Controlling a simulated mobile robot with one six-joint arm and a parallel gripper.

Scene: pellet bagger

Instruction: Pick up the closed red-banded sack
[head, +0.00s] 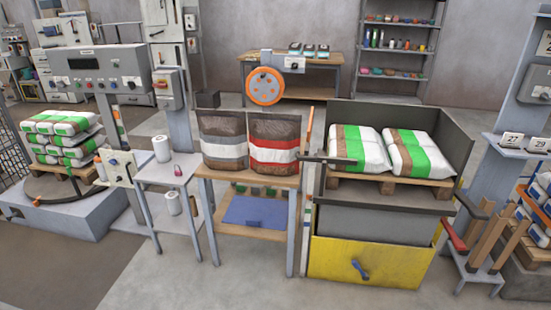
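The red-banded sack (273,155) stands upright on the wooden table (250,181) at the middle of the head view. It is brown at top and bottom, with a red band and a white band across it. A similar sack with grey and white bands (224,150) stands upright close beside it on the left. Both tops look level, but I cannot make out how they are closed. My gripper does not show in this view.
An orange wheel (263,86) on a grey mount is just behind and above the sacks. Right of the table, a grey-walled bin (455,140) holds green-striped sacks on a pallet. Left is a small stand (163,175) with white rolls. Floor in front is clear.

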